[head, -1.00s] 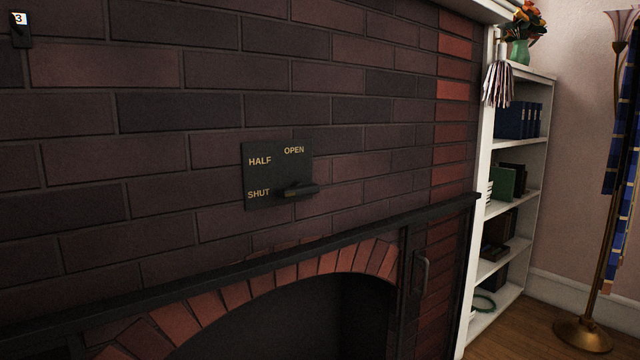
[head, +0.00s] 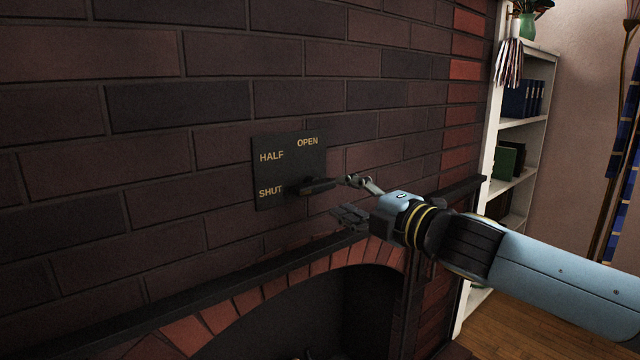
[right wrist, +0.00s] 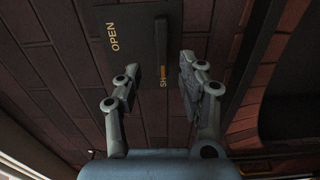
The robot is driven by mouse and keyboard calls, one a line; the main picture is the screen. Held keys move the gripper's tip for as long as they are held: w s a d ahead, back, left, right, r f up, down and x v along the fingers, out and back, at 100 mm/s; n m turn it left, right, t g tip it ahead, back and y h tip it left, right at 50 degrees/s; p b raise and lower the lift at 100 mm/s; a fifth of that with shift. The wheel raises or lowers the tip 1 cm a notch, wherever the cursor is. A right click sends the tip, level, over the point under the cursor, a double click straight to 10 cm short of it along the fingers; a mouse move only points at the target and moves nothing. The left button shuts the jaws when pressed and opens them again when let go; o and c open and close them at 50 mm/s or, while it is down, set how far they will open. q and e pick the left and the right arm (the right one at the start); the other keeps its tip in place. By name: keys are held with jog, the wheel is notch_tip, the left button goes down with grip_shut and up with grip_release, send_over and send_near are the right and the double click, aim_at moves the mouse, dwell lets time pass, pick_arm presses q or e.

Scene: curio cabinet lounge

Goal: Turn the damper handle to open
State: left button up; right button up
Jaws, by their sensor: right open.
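The damper handle (head: 317,186) is a short dark bar on a black plate (head: 268,182) marked SHUT, HALF and OPEN. The plate is on the brick chimney wall. The handle sticks out to the right, level with the SHUT label and below OPEN. My right gripper (head: 346,197) is open just right of the handle's free end, one finger above and one below its line. In the right wrist view the handle (right wrist: 160,42) points towards the gap between the open fingers (right wrist: 159,66), with no visible contact. My left gripper is out of view.
The fireplace mantel ledge (head: 215,290) and arched opening (head: 300,315) lie below the plate. A white bookcase (head: 527,130) with books and a vase (head: 524,27) stands right of the chimney, behind my right arm. The wall left of the plate is clear.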

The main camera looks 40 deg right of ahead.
aim_at(320, 187)
jog(key=w+b, duration=0.1)
jog(key=w, duration=0.1)
jog(key=w+b, duration=0.1)
jog(key=w, duration=0.1)
jog(key=w+b, duration=0.1)
jog(key=w, duration=0.2)
jog(key=shift+w+a+f, duration=0.1)
jog(key=shift+a, duration=0.25)
jog(key=shift+w, duration=0.45)
jog(key=shift+r, duration=0.2)
grip_shut()
